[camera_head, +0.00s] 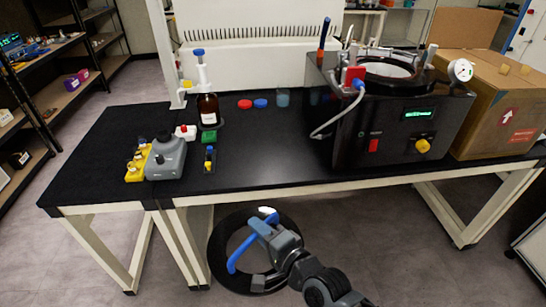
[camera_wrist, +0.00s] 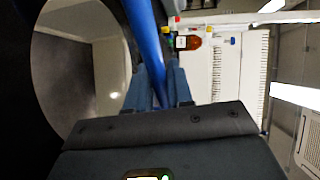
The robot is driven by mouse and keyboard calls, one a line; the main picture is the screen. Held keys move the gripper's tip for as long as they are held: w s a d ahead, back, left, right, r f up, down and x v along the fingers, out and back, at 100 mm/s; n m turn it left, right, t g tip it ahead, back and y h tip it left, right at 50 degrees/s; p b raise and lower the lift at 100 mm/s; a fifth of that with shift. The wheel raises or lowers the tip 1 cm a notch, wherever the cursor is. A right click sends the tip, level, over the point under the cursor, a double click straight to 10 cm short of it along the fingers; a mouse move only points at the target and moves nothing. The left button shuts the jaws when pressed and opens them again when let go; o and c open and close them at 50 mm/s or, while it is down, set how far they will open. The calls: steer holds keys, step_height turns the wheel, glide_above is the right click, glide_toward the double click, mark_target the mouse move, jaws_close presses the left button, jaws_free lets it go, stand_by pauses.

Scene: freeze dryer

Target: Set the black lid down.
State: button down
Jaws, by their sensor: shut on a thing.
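The black lid (camera_head: 219,252) is a round black disc with a see-through middle and a blue bar handle (camera_head: 240,257) across it. In the head view it is in front of the bench's near edge, over the floor. My gripper (camera_head: 262,226) is shut on the blue handle. In the wrist view the lid (camera_wrist: 125,28) fills the left side, its clear middle showing grey. The blue handle (camera_wrist: 146,45) runs between my gripper's fingers (camera_wrist: 168,88). The freeze dryer (camera_head: 408,125), a black box with a round opening on top, stands on the bench at right.
The black bench top (camera_head: 265,170) has clear room at its middle front. A brown bottle (camera_head: 208,110), a grey device (camera_head: 166,158) and small coloured items stand at left. Red (camera_head: 244,104) and blue caps (camera_head: 261,103) lie at the back. A cardboard box (camera_head: 505,105) is at right.

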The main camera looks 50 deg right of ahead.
mark_target(231, 254)
steer(key=w+a+f, duration=0.1)
steer(key=a+f, duration=0.1)
steer(key=w+a+f+n+y, duration=0.1)
steer(key=a+f, duration=0.1)
steer(key=a, duration=0.1)
steer(key=w+a+f+y, duration=0.1)
steer(key=a+f, duration=0.1)
steer(key=shift+a+n, duration=0.2)
steer(key=shift+n, duration=0.1)
steer(key=shift+d, duration=0.15)
